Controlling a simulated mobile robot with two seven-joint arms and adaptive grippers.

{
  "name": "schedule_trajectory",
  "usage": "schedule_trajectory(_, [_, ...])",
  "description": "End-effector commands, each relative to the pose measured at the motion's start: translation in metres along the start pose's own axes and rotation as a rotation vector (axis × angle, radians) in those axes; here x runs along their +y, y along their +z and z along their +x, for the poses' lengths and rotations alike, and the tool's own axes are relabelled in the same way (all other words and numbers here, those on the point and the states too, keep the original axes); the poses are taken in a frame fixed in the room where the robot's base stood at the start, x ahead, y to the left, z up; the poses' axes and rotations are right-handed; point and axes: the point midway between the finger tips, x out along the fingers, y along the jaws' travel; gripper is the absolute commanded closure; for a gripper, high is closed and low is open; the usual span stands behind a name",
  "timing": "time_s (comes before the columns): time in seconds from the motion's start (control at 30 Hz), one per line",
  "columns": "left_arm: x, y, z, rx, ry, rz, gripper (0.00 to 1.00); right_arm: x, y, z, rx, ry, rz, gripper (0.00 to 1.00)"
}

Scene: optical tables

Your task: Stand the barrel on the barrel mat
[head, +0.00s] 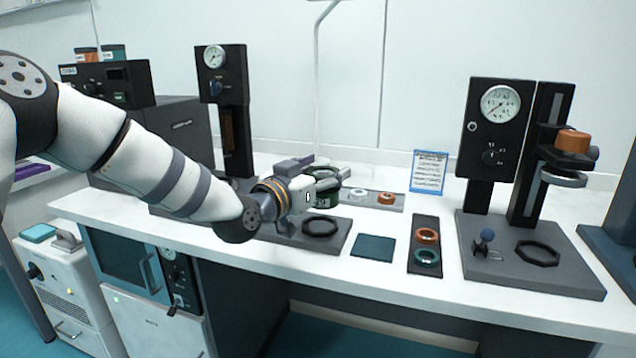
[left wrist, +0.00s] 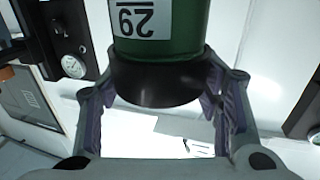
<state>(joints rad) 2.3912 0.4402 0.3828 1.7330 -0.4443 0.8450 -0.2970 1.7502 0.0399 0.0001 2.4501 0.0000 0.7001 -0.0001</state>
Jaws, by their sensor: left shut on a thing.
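My left gripper (head: 318,184) reaches in from the left over the table in the head view. It is shut on the green barrel (head: 326,201), which is mostly hidden behind the fingers there. In the left wrist view the barrel (left wrist: 160,50) sits between the two finger pads, with a black end band and a white number label. A flat dark teal square (head: 374,247), which looks like the barrel mat, lies bare on the white table, right of and nearer than the gripper. My right gripper is not in view.
A grey base with a black ring (head: 322,226) lies left of the square. A dark tray with orange and green rings (head: 426,246) lies right of it. A gauge stand (head: 498,130) stands further right. A blue-framed card (head: 428,172) stands behind.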

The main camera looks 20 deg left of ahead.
Motion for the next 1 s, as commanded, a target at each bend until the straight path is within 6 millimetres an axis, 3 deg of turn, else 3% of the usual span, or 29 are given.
schedule_trajectory(0.03, [0.011,-0.022,-0.014,0.018,0.005,0.007,0.9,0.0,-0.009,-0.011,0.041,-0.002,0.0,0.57])
schedule_trajectory(0.2, [0.036,-0.026,-0.042,0.002,0.004,0.002,0.9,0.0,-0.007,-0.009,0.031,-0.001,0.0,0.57])
schedule_trajectory(0.37, [0.048,-0.031,-0.057,-0.001,0.001,0.001,0.9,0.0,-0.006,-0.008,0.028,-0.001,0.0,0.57])
schedule_trajectory(0.57, [0.056,-0.007,-0.081,-0.008,-0.054,0.001,0.9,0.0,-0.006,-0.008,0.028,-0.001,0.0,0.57])
schedule_trajectory(0.8, [0.056,0.034,-0.137,-0.01,-0.201,0.002,0.9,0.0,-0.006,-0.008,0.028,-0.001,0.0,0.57])
schedule_trajectory(1.0, [0.051,0.045,-0.171,-0.004,-0.284,0.002,0.9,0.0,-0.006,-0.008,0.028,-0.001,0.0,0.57])
